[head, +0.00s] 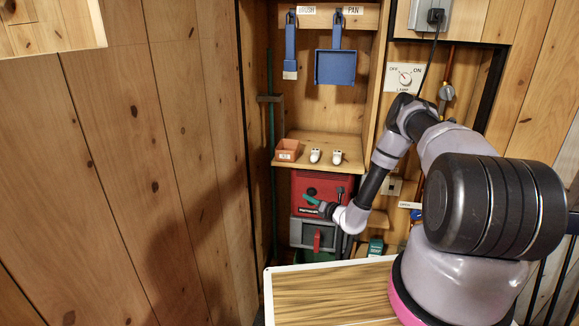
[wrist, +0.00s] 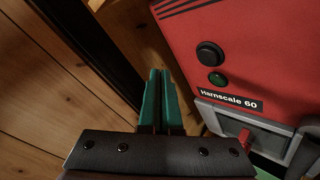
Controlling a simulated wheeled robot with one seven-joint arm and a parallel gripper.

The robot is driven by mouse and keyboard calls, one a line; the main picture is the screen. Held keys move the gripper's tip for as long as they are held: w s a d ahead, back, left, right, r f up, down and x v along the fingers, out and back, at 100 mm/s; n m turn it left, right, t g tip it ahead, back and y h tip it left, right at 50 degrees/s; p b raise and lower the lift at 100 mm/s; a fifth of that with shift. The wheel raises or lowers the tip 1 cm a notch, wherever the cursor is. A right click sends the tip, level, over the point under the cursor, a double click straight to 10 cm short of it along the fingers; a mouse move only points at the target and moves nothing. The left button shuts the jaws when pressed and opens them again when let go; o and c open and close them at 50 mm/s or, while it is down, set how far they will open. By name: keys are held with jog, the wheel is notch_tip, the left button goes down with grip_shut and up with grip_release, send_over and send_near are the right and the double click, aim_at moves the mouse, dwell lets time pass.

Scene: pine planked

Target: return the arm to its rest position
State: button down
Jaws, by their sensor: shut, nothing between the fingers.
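My gripper (head: 311,200) is in front of the red machine (head: 306,182) in the head view, with my arm reaching in from the right. In the wrist view its two green fingers (wrist: 160,98) lie side by side, shut with nothing between them. They point past the left side of the red machine (wrist: 247,52), which carries a black knob, a green button and a label reading "Harnscale 60". I cannot tell whether the fingertips touch anything.
Above the machine, a wooden shelf (head: 347,148) holds an orange box (head: 287,150) and two small white items (head: 315,156). A blue brush (head: 290,50) and blue pan (head: 335,67) hang higher. A plank wall (head: 150,180) stands left. A wood-grain top (head: 330,292) lies below my arm.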

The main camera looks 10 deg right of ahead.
jog(key=s+a+r+n+g+y, duration=0.1)
jog(key=a+r+n+g+y, duration=0.15)
jog(key=r+n, duration=0.45)
jog(key=s+a+r+n+g+y, duration=0.1)
jog(key=a+r+n+g+y, duration=0.15)
jog(key=r, duration=0.85)
jog(key=s+a+r+n+g+y, duration=0.1)
jog(key=s+a+r+n+g, duration=0.15)
jog(key=r+n, duration=0.45)
jog(key=s+a+r+n+g+h, duration=0.1)
jog(key=s+r+n+g, duration=0.4)
jog(key=r, duration=0.7)
jog(key=s+d+r+n+t+h, duration=0.1)
jog(key=s+d+r+n+h, duration=0.2)
jog(key=s, duration=0.6)
jog(key=s+d+r+n+t+h, duration=0.2)
jog(key=s+d+r+n+h, duration=0.2)
jog(key=s+r, duration=0.5)
jog(key=s+d+r+n+t+h, duration=0.2)
jog(key=s+d+r+n+h, duration=0.2)
jog(key=s, duration=0.7)
jog(key=d+r, duration=0.2)
jog(key=d, duration=0.1)
jog(key=shift+d+h, duration=0.3)
jog(key=shift+d, duration=0.05)
jog(key=shift+s+d+t, duration=0.1)
jog(key=shift+t, duration=0.15)
